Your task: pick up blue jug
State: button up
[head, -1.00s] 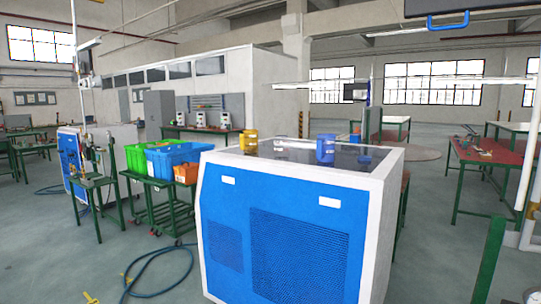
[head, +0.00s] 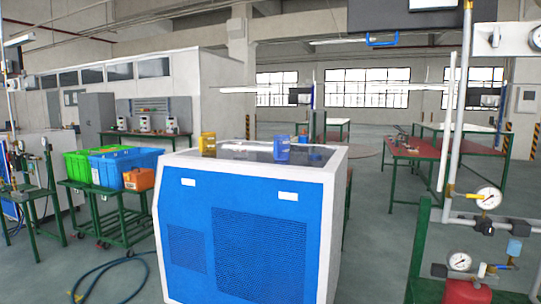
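A blue jug (head: 282,149) stands upright on the dark top of a blue and white generator cabinet (head: 246,240), right of the middle of that top. A yellow jug (head: 208,144) stands on the same top to its left. A low blue object (head: 315,157) lies on the top to the right of the blue jug; it is too small to tell what it is. My gripper does not show in the head view.
Green carts hold a green crate (head: 90,163), a blue crate (head: 125,163) and an orange container (head: 140,179) on the left. A blue hose (head: 98,270) lies on the floor. Pipes with gauges (head: 489,197) stand at the right. A red-topped table (head: 425,149) is behind.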

aim_at(282, 143)
jog(key=u, duration=0.1)
jog(key=i, duration=1)
jog(key=z, duration=0.1)
